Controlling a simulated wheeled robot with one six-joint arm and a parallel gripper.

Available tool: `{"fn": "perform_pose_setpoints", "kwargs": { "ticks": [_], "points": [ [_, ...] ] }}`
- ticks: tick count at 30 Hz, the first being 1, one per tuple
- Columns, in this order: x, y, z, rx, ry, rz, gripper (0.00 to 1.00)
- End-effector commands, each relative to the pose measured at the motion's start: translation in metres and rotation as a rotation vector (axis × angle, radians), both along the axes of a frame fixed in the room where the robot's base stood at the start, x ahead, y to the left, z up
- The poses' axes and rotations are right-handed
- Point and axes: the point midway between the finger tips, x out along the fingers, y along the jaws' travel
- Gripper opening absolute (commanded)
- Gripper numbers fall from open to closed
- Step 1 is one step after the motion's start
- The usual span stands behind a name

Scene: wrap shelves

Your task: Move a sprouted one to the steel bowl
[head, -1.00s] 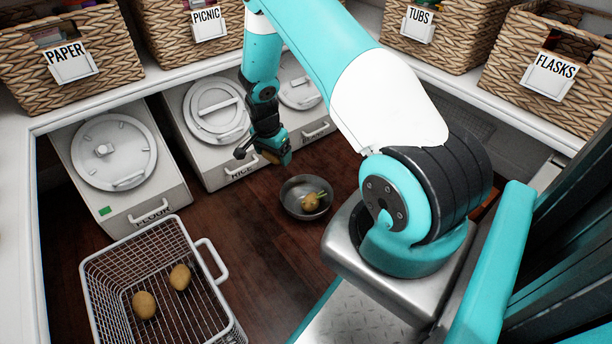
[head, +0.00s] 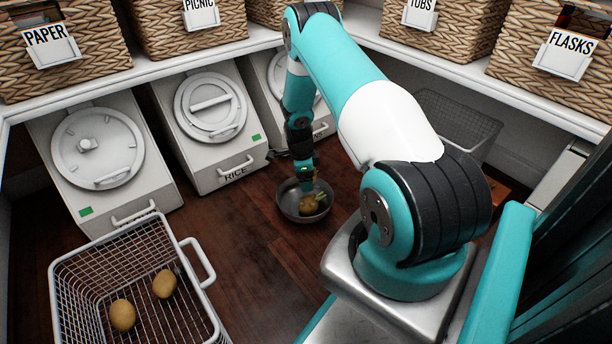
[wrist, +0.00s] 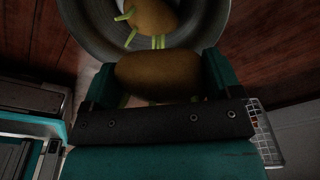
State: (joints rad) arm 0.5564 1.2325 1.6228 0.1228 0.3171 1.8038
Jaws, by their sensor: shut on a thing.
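My gripper (head: 306,184) is over the steel bowl (head: 284,206), low at its rim. In the wrist view my gripper (wrist: 160,90) is shut on a brown potato (wrist: 158,74). A green shoot shows at the held potato's lower left edge. The bowl also shows in the wrist view (wrist: 212,22). Another potato with green sprouts (wrist: 155,12) lies in the bowl, just beyond the held one; I cannot tell whether the two touch. In the head view a potato with a green sprout (head: 309,205) shows in the bowl, and the gripper partly hides the held one.
A white wire basket (head: 190,262) at the lower left holds two potatoes (head: 164,284) without visible sprouts. Bins for flour (head: 100,150) and rice (head: 210,120) stand behind. Wicker baskets line the shelf above. Dark floor around the bowl is free.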

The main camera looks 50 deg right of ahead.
Motion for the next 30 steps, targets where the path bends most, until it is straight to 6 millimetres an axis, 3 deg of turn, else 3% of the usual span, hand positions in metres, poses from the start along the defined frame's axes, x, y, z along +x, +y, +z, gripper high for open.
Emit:
{"fn": "perform_pose_setpoints", "kwargs": {
  "ticks": [2,11,12,13,23,30],
  "points": [
    [0.0,0.0,-0.009,-0.001,-0.001,0.0,0.57],
    [0.0,0.0,-0.008,-0.001,-0.001,0.001,0.57],
    [0.0,0.0,-0.008,-0.001,-0.001,0.001,0.93],
    [0.0,0.0,-0.008,-0.001,-0.001,0.001,1.0],
    [0.001,0.0,0.0,-0.001,-0.001,0.001,1.0],
    [0.006,0.004,0.053,-0.001,-0.003,0.002,1.0]
  ]
}}
